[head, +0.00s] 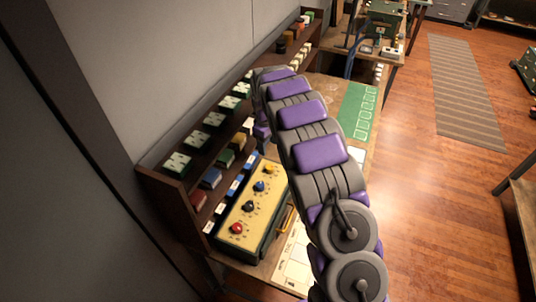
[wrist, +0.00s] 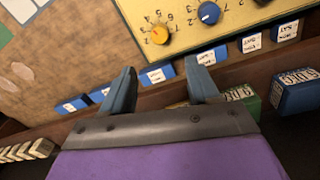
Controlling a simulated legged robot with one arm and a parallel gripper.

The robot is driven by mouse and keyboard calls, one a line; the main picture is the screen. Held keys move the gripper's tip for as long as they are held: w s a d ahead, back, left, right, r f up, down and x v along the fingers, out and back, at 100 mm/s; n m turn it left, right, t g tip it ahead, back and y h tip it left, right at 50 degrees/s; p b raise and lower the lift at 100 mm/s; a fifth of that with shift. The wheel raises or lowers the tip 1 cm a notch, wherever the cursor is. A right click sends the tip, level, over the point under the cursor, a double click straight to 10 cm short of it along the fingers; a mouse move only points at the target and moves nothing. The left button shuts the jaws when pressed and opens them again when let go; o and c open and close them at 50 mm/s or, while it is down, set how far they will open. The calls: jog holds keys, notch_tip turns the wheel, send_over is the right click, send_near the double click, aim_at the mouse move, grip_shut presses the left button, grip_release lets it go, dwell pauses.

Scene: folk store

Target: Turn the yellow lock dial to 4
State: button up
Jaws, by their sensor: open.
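The yellow lock dial (wrist: 159,34) sits on a pale yellow panel with printed digits around it, including what looks like 4, 5, 6 and 7 on its upper side. Which digit it points to is too small to tell. The dial also shows in the head view (head: 269,169), at the far end of the dial row. My gripper (wrist: 161,67) is open and empty. In the wrist view its two fingers point toward the panel edge, with the dial beyond the gap between them and apart from both. In the head view the fingers are hidden behind my arm.
A blue dial (wrist: 209,13) neighbours the yellow one; a black dial (head: 249,205) and a red dial (head: 236,228) sit nearer. Small labelled blue blocks (wrist: 158,73) line the panel's edge. A dark wooden shelf (head: 160,186) with blocks stands alongside. The wooden floor (head: 420,170) at right is open.

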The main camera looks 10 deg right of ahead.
notch_tip(320, 180, up, 5)
jog(key=shift+a+f, duration=0.1)
dwell(0.6)
jog(key=s+d+r+m+b, duration=0.1)
jog(key=s+r+m+b, duration=0.15)
jog(key=s, duration=0.35)
jog(key=s+d+r+m+b, duration=0.1)
jog(key=s+d+r, duration=0.1)
jog(key=s+r, duration=0.35)
jog(key=s+a+f+m+g+b, duration=0.1)
jog(key=s+f+m+b, duration=0.1)
jog(key=s, duration=1.7)
jog(key=s+f+m+g+b, duration=0.1)
jog(key=s+f+m+b, duration=0.2)
jog(key=s, duration=1.7)
jog(key=shift+s+a+f+b, duration=0.15)
jog(key=shift+a+f+b, duration=0.2)
jog(key=shift+f, duration=0.3)
